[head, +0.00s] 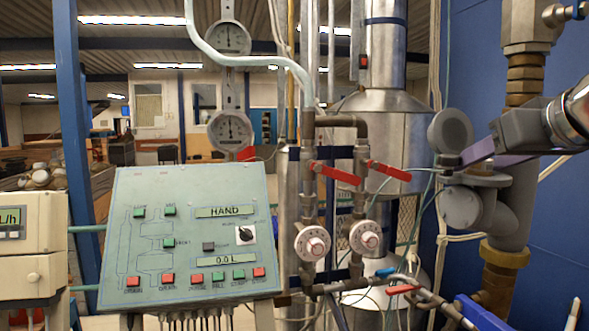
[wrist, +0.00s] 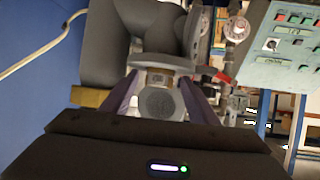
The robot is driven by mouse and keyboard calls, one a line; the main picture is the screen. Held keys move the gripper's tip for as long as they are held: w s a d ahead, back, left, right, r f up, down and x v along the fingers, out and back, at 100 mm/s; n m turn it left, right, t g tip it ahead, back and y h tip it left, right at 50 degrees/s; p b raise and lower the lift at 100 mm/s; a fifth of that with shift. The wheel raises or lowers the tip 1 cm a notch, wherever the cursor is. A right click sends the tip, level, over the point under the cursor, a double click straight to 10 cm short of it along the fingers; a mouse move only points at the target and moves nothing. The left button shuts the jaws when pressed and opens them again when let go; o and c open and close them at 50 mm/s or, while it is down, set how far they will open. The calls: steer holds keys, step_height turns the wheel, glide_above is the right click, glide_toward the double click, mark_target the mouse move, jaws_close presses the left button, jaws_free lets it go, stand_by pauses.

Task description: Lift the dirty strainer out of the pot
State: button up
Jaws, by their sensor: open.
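The grey pot (head: 466,207) is a pipe-mounted body at the right in the head view, with a round grey lid (head: 450,131) raised above it. My gripper (head: 476,164) reaches in from the right, its purple fingers just above the pot's top. In the wrist view my gripper (wrist: 158,82) is open, one finger on each side of a round, speckled grey disc (wrist: 157,103). This disc may be the strainer's top; I cannot tell for sure. Gaps show beside it, and contact is not visible. The strainer is not clearly visible in the head view.
A brass-fitted vertical pipe (head: 524,90) and the blue wall (head: 560,210) stand close on the right. Red-handled valves (head: 336,174) and white dials (head: 312,243) are left of the pot. A control panel (head: 185,245) stands farther left.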

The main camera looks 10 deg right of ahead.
steer(key=shift+c, duration=0.2)
steer(key=c, duration=1.1)
steer(key=shift+c, duration=0.2)
steer(key=shift+r, duration=0.1)
steer(key=shift+r, duration=4.9)
